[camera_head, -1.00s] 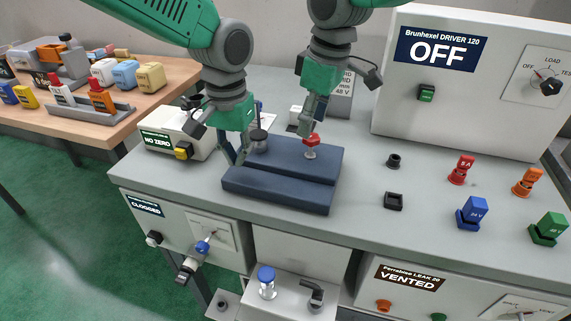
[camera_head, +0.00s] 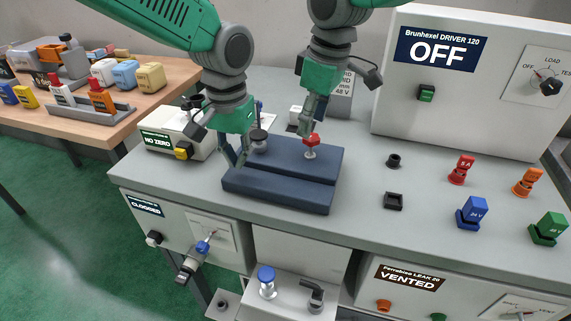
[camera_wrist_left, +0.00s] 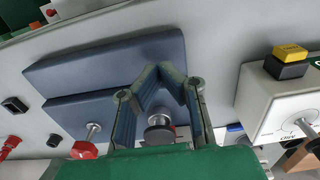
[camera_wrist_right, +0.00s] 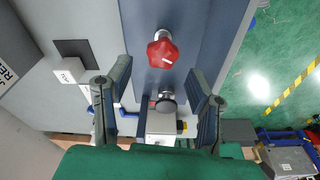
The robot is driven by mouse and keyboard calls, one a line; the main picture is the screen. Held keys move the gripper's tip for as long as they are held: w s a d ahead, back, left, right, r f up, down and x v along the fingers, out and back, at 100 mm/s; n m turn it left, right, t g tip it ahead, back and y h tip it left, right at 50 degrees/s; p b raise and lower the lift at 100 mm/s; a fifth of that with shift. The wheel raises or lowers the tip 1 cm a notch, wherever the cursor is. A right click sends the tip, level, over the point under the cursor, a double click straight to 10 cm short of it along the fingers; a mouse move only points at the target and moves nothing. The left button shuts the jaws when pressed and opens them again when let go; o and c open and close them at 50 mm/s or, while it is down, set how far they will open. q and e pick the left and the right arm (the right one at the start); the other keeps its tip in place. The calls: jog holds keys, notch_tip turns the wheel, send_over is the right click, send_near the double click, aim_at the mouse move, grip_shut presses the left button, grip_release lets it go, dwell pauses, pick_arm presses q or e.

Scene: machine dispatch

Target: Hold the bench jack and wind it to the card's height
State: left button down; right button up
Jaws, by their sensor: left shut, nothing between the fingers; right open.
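The bench jack (camera_head: 275,190) is a dark blue, two-part block on the grey bench. A red knob (camera_head: 311,141) on a metal stem stands on its right part, and a grey round knob (camera_head: 259,137) at its back left. My left gripper (camera_head: 240,163) is at the jack's left end, fingers shut and empty; in the left wrist view its tips (camera_wrist_left: 160,70) meet over the blue block. My right gripper (camera_head: 305,128) is open beside the red knob; in the right wrist view the red knob (camera_wrist_right: 162,53) lies ahead between its fingers. The card (camera_head: 342,92) behind is partly hidden; its text is cut off.
A white NO ZERO box (camera_head: 180,138) with a yellow button stands left of the jack. The DRIVER 120 cabinet (camera_head: 470,110) stands at the back right. Several coloured plugs, such as the blue one (camera_head: 473,213), stand on the right.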

aim_at(239, 176)
pick_arm(q)
jog(key=shift+f+b, duration=0.35)
jog(key=shift+f, duration=0.95)
pick_arm(e)
jog(key=shift+f, duration=0.4)
pick_arm(q)
jog(key=shift+s+f, duration=0.15)
jog(key=shift+f, duration=0.2)
dwell(0.7)
dwell(0.4)
